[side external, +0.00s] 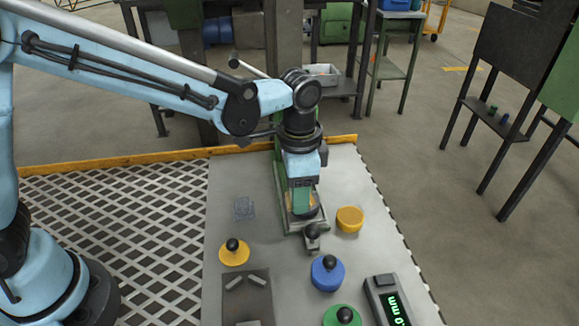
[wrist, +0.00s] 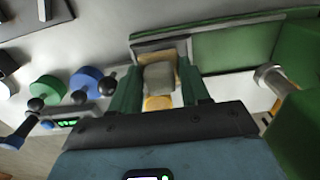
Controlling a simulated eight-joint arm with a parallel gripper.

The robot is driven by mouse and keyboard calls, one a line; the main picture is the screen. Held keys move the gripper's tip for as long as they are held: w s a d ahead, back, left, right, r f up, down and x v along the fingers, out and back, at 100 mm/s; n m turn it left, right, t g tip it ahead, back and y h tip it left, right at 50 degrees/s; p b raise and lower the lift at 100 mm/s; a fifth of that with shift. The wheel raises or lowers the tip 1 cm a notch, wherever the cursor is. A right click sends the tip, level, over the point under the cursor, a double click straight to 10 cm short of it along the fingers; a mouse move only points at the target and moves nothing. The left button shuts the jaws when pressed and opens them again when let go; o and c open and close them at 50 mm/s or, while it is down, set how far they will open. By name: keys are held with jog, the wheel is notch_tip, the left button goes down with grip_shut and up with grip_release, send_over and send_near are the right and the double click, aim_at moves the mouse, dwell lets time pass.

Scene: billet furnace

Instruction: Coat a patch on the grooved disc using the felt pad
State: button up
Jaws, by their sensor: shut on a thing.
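My gripper (side external: 303,208) points down over a green-edged fixture on the light table. In the wrist view, its two green fingers (wrist: 163,88) are shut on a grey block (wrist: 158,75), which looks like the felt pad. A tan surface (wrist: 183,62) shows behind the block. An orange-tan rim (side external: 316,202) shows just under the fingertips in the side view; it may be the grooved disc, but its grooves are not visible. Whether the pad touches it is hidden by the fingers.
A yellow cylinder (side external: 350,219) stands right of the fixture. Knobbed yellow (side external: 234,254), blue (side external: 327,276) and green (side external: 340,316) pieces stand in front. A dark plate (side external: 247,290) and a display unit (side external: 388,298) lie near the front. A clear box (side external: 244,208) lies left.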

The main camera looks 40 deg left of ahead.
jog(key=shift+s+a+r, duration=0.1)
jog(key=shift+s+a, duration=0.1)
jog(key=shift+s, duration=0.05)
jog(key=shift+r, duration=3.9)
